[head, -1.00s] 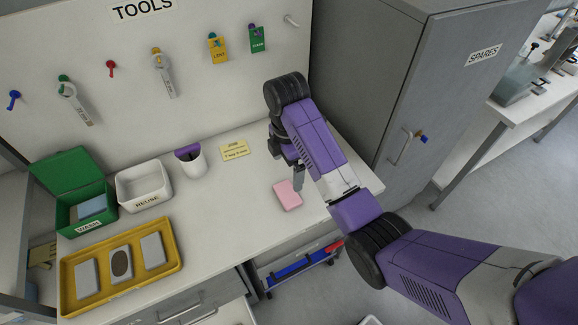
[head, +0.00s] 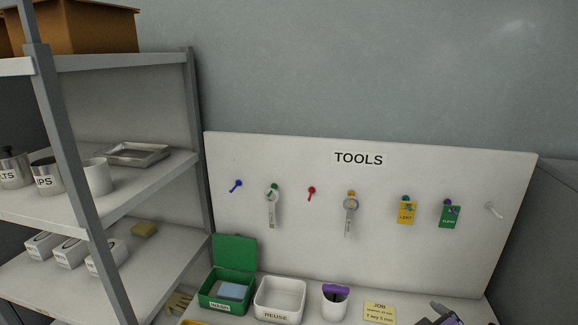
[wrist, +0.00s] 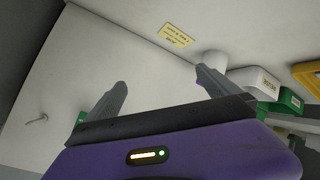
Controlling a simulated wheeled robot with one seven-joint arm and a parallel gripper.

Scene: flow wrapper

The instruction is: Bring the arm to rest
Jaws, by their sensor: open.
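My gripper (wrist: 162,92) is open in the wrist view, its two dark fingers wide apart with nothing between them. Beyond the fingers are the white board and the bench top. In the head view only a small dark part of my arm (head: 440,316) shows at the lower right edge of the picture, over the bench; the rest of my arm is out of that view.
The tool board (head: 370,255) has several hanging tools and tags. On the bench stand a green WASH box (head: 219,303), a white REUSE bin (head: 279,312), a white cup (head: 335,306) and a yellow JOB note (head: 379,312). A shelf rack (head: 140,170) stands left.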

